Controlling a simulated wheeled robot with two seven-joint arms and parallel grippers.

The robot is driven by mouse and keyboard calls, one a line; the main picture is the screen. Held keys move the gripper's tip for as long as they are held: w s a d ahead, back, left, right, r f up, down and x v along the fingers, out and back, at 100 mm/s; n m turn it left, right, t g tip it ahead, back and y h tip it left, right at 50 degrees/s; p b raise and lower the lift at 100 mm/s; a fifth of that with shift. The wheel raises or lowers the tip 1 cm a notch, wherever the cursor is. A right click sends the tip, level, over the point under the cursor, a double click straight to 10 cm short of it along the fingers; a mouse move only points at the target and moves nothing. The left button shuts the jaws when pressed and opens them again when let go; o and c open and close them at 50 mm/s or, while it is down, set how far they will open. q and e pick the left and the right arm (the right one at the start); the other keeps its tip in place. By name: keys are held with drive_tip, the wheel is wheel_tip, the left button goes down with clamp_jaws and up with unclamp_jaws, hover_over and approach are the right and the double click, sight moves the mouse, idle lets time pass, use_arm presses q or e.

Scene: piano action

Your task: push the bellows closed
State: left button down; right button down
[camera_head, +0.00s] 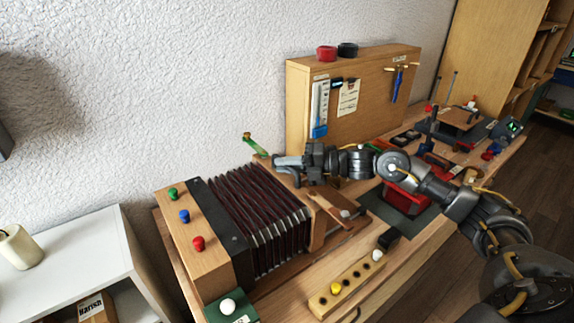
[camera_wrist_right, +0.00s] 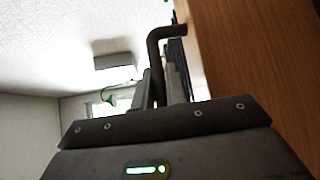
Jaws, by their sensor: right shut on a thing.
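The bellows (camera_head: 258,212) has dark red pleats and stands spread open between a wooden end block (camera_head: 185,225) on the left and a wooden end board (camera_head: 318,215) on the right. My right gripper (camera_head: 280,162) is at the back right of the bellows, pointing left. In the right wrist view its fingers (camera_wrist_right: 160,92) are closed around a dark bent handle (camera_wrist_right: 158,50) beside a wooden panel (camera_wrist_right: 235,60). The handle is hardly visible in the head view. My left gripper is not in view.
Red, blue and green knobs (camera_head: 184,216) sit on the left block. A wooden cabinet (camera_head: 350,95) stands behind the arm. A white shelf (camera_head: 75,250) is at left.

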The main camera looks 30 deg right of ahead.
drive_tip(key=s+a, duration=0.1)
drive_tip(key=a, duration=1)
drive_tip(key=shift+s, duration=0.35)
drive_tip(key=c, duration=1.7)
unclamp_jaws()
drive_tip(key=shift+a, duration=0.1)
drive_tip(key=shift+c, duration=0.2)
drive_tip(key=o, duration=0.3)
drive_tip(key=shift+a, duration=0.15)
drive_tip(key=shift+d, duration=0.2)
